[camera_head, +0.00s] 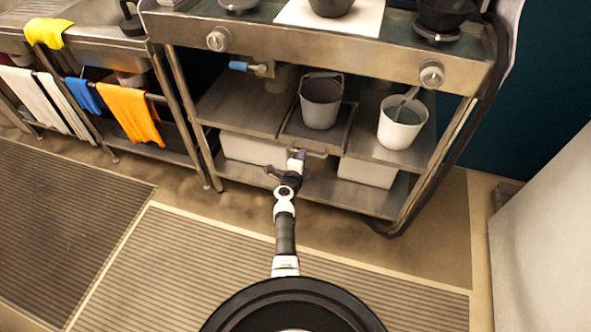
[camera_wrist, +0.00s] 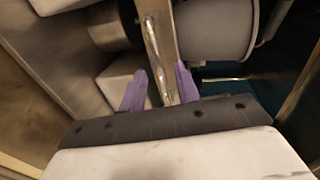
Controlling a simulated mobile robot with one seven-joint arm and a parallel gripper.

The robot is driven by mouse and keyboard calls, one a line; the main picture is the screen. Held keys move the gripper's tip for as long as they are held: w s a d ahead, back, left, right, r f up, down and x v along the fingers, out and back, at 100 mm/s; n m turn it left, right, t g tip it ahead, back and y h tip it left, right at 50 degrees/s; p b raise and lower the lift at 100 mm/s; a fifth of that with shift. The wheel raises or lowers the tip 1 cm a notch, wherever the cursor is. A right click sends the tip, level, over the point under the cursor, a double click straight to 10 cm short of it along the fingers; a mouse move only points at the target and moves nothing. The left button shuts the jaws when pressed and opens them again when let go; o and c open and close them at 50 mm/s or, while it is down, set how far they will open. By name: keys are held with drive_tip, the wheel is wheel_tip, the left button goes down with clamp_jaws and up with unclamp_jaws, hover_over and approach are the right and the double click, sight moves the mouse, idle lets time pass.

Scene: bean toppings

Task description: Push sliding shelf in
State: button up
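The sliding shelf (camera_head: 314,134) is a metal tray in the middle of the counter's upper shelf level, and a grey bucket (camera_head: 320,102) stands on it. It appears pulled out a little. My gripper (camera_head: 297,157) is at the shelf's front edge, at its left part. In the wrist view, my gripper's purple fingers (camera_wrist: 160,84) stand apart, one on each side of a metal bar (camera_wrist: 163,50) that looks like the shelf's front edge. A narrow gap shows beside the left finger; contact on the right is unclear.
A white bucket (camera_head: 402,124) with a utensil stands on the right of the same level. White bins (camera_head: 255,149) sit below. A blue-handled valve (camera_head: 250,67) is at the upper left. Striped mats (camera_head: 215,265) cover the floor, and a pale block (camera_head: 545,230) stands at right.

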drive_tip(key=p+v, duration=0.2)
drive_tip(key=v, duration=0.7)
drive_tip(key=shift+s, duration=0.35)
drive_tip(key=shift+a+f, duration=0.1)
drive_tip(key=shift+a, duration=0.05)
